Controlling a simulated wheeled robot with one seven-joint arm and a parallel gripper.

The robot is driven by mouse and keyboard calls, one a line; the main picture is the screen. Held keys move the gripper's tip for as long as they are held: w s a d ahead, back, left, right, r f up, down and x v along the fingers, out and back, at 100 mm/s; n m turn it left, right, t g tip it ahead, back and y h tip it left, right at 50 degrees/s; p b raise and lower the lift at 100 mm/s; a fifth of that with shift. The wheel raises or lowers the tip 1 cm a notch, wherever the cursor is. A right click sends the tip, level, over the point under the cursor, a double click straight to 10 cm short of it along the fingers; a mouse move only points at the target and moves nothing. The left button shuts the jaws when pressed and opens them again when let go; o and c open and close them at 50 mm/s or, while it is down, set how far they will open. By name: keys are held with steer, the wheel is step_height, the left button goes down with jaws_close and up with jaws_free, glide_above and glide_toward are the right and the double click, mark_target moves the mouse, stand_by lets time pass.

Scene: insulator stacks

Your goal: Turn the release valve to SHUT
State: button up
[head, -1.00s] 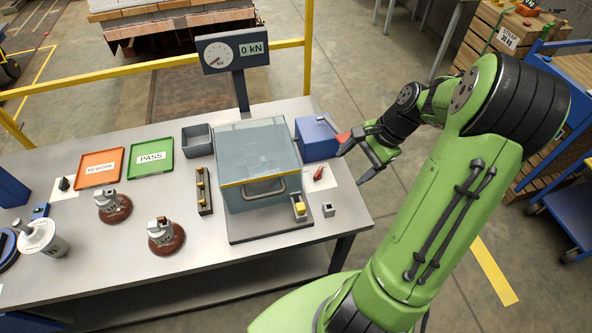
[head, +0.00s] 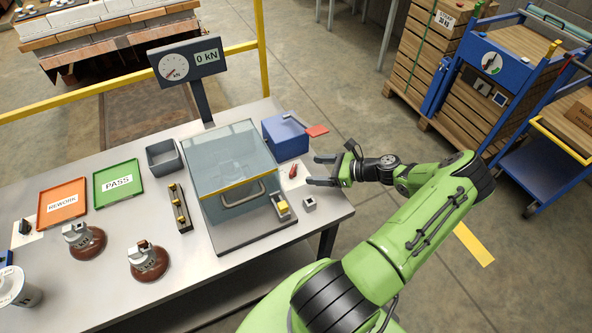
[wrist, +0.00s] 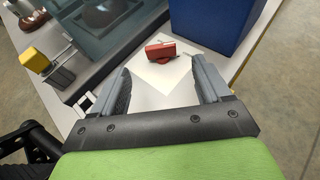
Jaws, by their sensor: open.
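The release valve's small red handle (head: 293,171) sits on a white label on the table, right of the clear-walled test box. In the wrist view the red handle (wrist: 162,50) lies roughly crosswise on the white label (wrist: 165,77), beyond and between my fingertips. Any lettering on the label is unreadable. My gripper (head: 314,170) is open and empty, low at the table's right edge, fingers pointing left toward the handle. The wrist view shows both gripper fingers (wrist: 160,66) apart, not touching the handle.
A blue box (head: 285,136) with a red-ended lever (head: 317,131) stands just behind the valve. The test box (head: 238,172), a yellow-topped switch (head: 281,205) and a small grey block (head: 309,203) are near. Floor right of the table is open.

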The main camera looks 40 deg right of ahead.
mark_target(295, 170)
steer(key=x, duration=0.7)
steer(key=shift+w+f, duration=0.15)
steer(key=shift+w, duration=0.1)
steer(key=shift+c, duration=0.2)
steer(key=c, duration=1)
